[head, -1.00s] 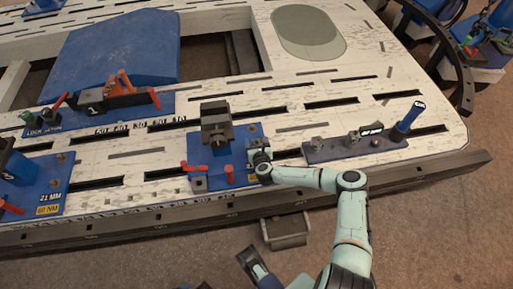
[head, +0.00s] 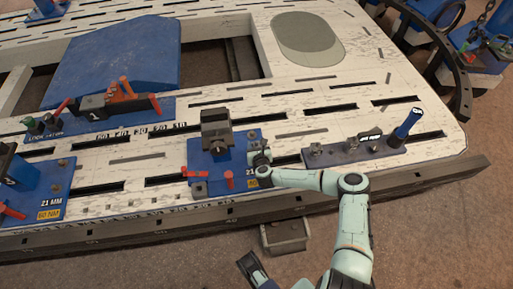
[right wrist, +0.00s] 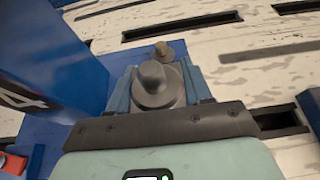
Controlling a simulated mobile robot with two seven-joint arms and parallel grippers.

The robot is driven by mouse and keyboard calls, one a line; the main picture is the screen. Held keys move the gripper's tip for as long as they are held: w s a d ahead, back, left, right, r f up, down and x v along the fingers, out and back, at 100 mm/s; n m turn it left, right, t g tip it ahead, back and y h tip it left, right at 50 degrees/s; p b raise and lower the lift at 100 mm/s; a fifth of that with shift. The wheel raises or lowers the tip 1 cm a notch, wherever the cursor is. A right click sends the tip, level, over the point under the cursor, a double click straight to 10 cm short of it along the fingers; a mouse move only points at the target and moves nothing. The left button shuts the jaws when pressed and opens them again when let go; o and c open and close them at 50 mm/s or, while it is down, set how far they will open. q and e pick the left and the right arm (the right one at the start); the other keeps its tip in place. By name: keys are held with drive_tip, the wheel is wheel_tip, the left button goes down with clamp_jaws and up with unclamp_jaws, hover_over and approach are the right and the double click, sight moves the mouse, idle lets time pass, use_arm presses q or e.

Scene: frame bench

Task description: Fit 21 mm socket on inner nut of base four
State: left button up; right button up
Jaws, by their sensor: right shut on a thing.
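Base four is the blue plate (head: 208,168) with a dark grey block on it; its upright blue wall marked 4 (right wrist: 50,55) fills the left of the right wrist view. My right gripper (head: 260,158) is over the plate's right side. In the right wrist view its fingers are shut on a grey round socket (right wrist: 155,87) with a domed top. A small brownish nut or stud (right wrist: 165,50) shows just beyond the socket, and a nut (head: 252,135) stands at the plate's far right corner. What is under the socket is hidden.
Red handles (head: 229,180) stand on base four's near part. Another blue base marked 21 MM (head: 50,190) is at left. The slotted white frame (head: 300,95) is otherwise mostly clear.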

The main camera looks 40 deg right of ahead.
use_arm(q)
drive_tip(key=s+d+r+g+h+p, duration=0.1)
drive_tip(key=s+d+r+g+p, duration=0.15)
drive_tip(key=s+r+p, duration=0.35)
use_arm(e)
wheel_tip(320, 180, up, 17)
drive_tip(key=b, duration=0.1)
use_arm(q)
drive_tip(key=shift+t, duration=0.75)
drive_tip(key=w+f+b, duration=0.1)
drive_tip(key=f, duration=0.1)
drive_tip(key=w+a+f+b, duration=0.1)
drive_tip(key=w+b, duration=0.1)
drive_tip(key=shift+f, duration=0.4)
use_arm(e)
drive_tip(key=s+f+x, duration=0.1)
drive_tip(key=f+x, duration=0.2)
drive_tip(key=x, duration=1.3)
drive_tip(key=shift+s+a+f, duration=0.2)
drive_tip(key=shift+a+f, duration=0.05)
drive_tip(key=shift+a, duration=0.05)
use_arm(q)
drive_tip(key=shift+w+f+b, duration=0.1)
drive_tip(key=shift+b, duration=0.2)
